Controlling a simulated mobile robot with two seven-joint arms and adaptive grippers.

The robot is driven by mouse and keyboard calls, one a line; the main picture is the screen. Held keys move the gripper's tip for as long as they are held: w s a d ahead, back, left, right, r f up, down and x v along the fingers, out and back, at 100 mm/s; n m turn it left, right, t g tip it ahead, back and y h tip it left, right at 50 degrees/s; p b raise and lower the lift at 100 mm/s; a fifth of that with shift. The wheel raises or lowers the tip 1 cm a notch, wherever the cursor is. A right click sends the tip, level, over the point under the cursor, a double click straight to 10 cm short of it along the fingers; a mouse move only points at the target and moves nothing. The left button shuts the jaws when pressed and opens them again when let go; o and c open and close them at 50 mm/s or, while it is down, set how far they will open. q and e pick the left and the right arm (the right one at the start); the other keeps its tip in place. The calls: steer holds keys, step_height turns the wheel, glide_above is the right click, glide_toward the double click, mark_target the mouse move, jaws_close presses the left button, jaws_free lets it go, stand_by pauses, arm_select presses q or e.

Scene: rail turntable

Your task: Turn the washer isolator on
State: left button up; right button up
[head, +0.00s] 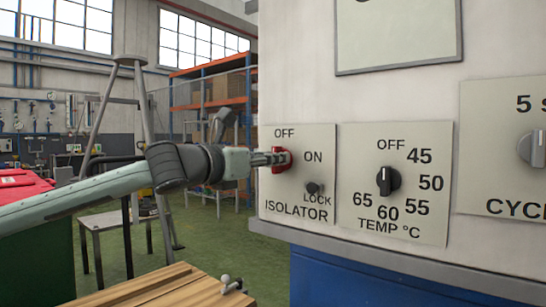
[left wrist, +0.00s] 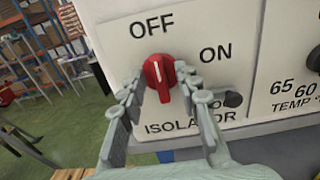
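The red isolator knob (head: 283,160) is on the light isolator plate (head: 322,140) marked OFF, ON and LOCK. In the left wrist view the knob (left wrist: 158,73) has a white line pointing up and slightly left, towards OFF. My left gripper (head: 268,158) comes in from the left with its fingertips at the knob. In the left wrist view its fingers (left wrist: 159,84) stand apart, one on each side of the knob. Small gaps seem to show, but I cannot tell whether either finger touches. My right gripper is not in view.
A small black lock knob (head: 314,188) sits below right of the red knob. The black temperature dial (head: 388,181) and a grey cycle dial (head: 538,149) are further right. A wooden tabletop (head: 165,289) lies below my left arm.

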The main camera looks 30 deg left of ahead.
arm_select(q)
steer(key=shift+s, duration=0.1)
steer(key=shift+c, duration=0.2)
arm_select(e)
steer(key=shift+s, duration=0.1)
arm_select(q)
jaws_close()
steer(key=shift+m, duration=0.4)
steer(key=m+b, duration=0.1)
steer(key=m, duration=0.4)
steer(key=m+b, duration=0.1)
steer(key=m, duration=0.5)
steer(key=m+b, duration=0.1)
steer(key=m, duration=0.5)
steer(key=shift+d+f, duration=0.3)
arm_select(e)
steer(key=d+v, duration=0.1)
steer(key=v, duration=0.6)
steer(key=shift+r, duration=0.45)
arm_select(q)
steer(key=shift+m, duration=0.3)
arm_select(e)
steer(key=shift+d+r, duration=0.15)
